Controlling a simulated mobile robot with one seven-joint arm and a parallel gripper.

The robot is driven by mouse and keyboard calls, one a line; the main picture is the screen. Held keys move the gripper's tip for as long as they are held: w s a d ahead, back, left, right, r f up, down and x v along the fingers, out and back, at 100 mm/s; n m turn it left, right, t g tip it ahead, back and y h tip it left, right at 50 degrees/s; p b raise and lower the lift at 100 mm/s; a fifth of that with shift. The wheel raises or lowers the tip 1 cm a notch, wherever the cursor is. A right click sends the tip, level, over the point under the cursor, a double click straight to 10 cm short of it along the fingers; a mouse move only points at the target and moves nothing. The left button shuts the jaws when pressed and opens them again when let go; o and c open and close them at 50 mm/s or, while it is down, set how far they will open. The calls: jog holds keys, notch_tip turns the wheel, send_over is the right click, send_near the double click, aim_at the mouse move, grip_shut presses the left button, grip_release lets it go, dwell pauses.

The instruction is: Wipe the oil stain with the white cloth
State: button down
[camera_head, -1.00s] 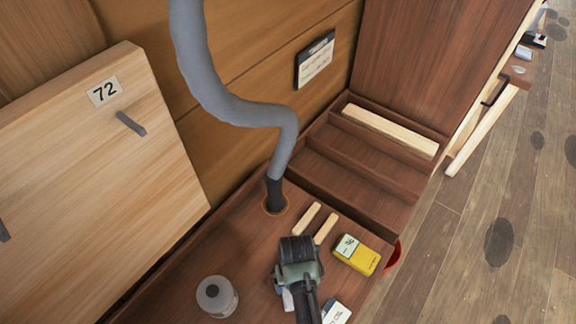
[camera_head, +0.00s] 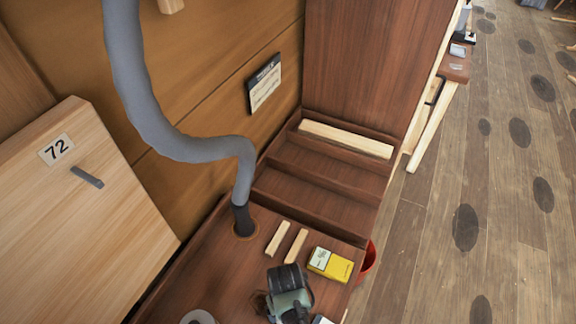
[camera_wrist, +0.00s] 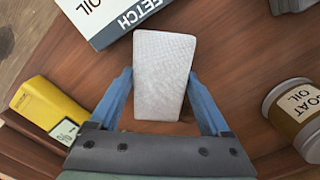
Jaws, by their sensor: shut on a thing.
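The white cloth (camera_wrist: 164,75) is a pale, textured, folded block in the wrist view. My gripper (camera_wrist: 159,79) is shut on it, with a blue finger at each side. In the head view my gripper (camera_head: 288,292) is low over the brown bench top, and its fingers and the cloth are hidden. A dark patch (camera_head: 259,303), perhaps the oil stain, shows just left of my gripper; its full extent is hidden. No stain is clear in the wrist view.
A yellow meter (camera_head: 332,264) lies right of my gripper. An oil box (camera_wrist: 105,18) lies close to the cloth, and a labelled oil can (camera_wrist: 296,112) stands at the right. Two wood strips (camera_head: 287,243) and a grey hose (camera_head: 190,148) are behind. Bench dividers rise farther back.

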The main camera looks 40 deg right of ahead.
aim_at(252, 297)
jog(key=shift+w+a+b, duration=0.25)
jog(key=shift+w+a, duration=0.2)
jog(key=shift+w, duration=0.65)
jog(key=shift+w+a+b, duration=0.3)
jog(key=shift+w+a, duration=0.1)
jog(key=shift+w, duration=0.65)
jog(key=shift+w+a+b, duration=0.25)
jog(key=shift+w+a, duration=0.2)
jog(key=shift+w, duration=0.65)
jog(key=shift+w+a+f+b, duration=0.1)
jog(key=shift+w+a+b, duration=0.25)
jog(key=shift+w, duration=0.3)
jog(key=shift+w+a+f+b, duration=0.1)
jog(key=shift+w+b, duration=0.35)
jog(key=shift+w, duration=0.2)
jog(key=shift+w+a+r, duration=0.1)
jog(key=shift+w+r, duration=0.05)
jog(key=shift+w, duration=0.15)
